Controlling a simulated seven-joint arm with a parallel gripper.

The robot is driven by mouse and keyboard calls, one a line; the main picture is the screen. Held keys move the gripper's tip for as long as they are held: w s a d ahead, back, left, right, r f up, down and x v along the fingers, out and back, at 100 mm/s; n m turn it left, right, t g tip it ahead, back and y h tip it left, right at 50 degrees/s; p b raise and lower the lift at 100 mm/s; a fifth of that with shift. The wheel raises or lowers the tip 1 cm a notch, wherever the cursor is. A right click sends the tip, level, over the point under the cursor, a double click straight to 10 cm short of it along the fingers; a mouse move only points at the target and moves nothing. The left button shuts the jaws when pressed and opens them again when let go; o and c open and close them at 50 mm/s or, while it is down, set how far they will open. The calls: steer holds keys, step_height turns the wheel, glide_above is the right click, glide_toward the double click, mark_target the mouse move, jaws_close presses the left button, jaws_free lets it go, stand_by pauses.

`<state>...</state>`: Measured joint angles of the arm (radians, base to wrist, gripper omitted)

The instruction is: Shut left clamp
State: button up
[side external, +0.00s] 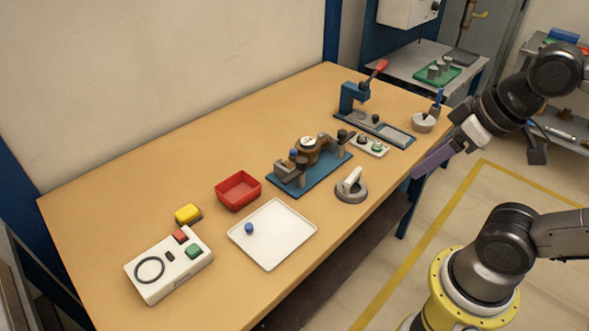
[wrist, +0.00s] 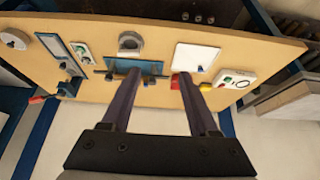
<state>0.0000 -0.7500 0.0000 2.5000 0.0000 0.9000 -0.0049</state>
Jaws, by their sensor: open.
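A blue base plate (side external: 322,178) lies on the middle of the table and carries a brown, round-bodied meter (side external: 307,150) with a pale face. At its left end stands a grey-brown clamp block (side external: 289,174); a blue knob sits near it. At its right end is another clamp with dark knobs (side external: 343,135). I cannot tell whether either clamp is open or shut. The plate also shows in the wrist view (wrist: 150,68), partly hidden by my fingers. My gripper (side external: 432,158) is open and empty, beyond the table's right front edge, away from the clamps.
A white tray (side external: 272,247) with a blue piece, a red bin (side external: 238,190), a button box (side external: 168,264) and a yellow block (side external: 188,213) lie left of the plate. A grey ring-shaped stand (side external: 351,188) stands in front of it. A blue press (side external: 350,98) stands behind right.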

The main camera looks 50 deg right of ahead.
steer(key=shift+s+f+n, duration=0.15)
steer(key=shift+s+n, duration=0.15)
steer(key=w+d+r+n+g, duration=0.1)
steer(key=w+r+n, duration=0.15)
steer(key=r, duration=0.25)
steer(key=w+r+n+g, duration=0.1)
steer(key=w+r, duration=0.2)
steer(key=r, duration=0.2)
steer(key=w+r+n+g+h, duration=0.2)
steer(key=w+r+n+g, duration=0.1)
steer(key=w, duration=1)
steer(key=n+g, duration=0.1)
steer(key=g, duration=0.1)
glide_above(301, 160)
steer(key=s+a, duration=0.1)
steer(key=s, duration=0.1)
steer(key=w+a+x, duration=0.1)
steer(key=x, duration=0.4)
steer(key=w+a+f+g+h, duration=0.1)
steer(key=w+f, duration=0.2)
steer(key=f, duration=0.3)
steer(key=w+a+f+g, duration=0.1)
steer(key=w+a+f, duration=0.15)
steer(key=f, duration=0.45)
steer(key=shift+n, duration=0.45)
steer(key=x, duration=0.9)
steer(key=d+x, duration=0.1)
steer(key=x, duration=0.3)
steer(key=shift+w+f, duration=0.15)
steer(key=shift+f, duration=0.05)
